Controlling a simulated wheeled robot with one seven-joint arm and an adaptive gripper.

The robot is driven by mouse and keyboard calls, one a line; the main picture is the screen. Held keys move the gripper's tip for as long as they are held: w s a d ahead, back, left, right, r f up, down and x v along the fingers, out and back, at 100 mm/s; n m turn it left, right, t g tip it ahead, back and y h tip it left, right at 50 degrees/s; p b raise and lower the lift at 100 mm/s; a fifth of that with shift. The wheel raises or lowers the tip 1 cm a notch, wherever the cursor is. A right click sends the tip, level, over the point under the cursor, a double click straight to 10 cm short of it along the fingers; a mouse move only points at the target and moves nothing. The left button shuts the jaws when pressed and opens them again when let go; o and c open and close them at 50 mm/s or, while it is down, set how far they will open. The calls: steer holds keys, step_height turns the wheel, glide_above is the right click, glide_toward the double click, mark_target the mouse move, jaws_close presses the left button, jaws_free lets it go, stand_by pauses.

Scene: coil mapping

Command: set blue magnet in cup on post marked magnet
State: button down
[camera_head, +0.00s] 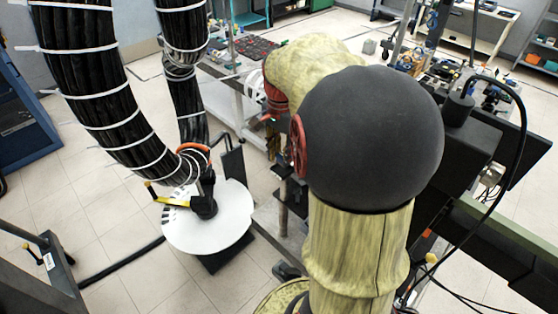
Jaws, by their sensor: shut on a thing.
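My arm (360,250), in a yellow cover with a large black elbow, fills the middle of the head view and reaches away toward the benches. Past its far bend, by a red ring, a small dark part that looks like my gripper (273,138) hangs down, partly hidden by the elbow. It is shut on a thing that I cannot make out. I cannot pick out the blue magnet, the cup or the post marked magnet; my arm hides much of the bench there.
A round white plate (208,232) stands low at the left, under thick black cable bundles (100,85) with white ties. A bench (225,90) with dark parts stands behind. Cluttered equipment (440,75) and a loose black cable are at the right. Tiled floor (110,250) is open at lower left.

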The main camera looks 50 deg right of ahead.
mark_target(280, 156)
steer(key=shift+w+f+p, duration=0.15)
steer(key=shift+f+p, duration=0.15)
steer(key=shift+f, duration=1.4)
steer(key=shift+d, duration=0.1)
steer(key=c, duration=1.5)
jaws_free()
steer(key=shift+o, duration=0.2)
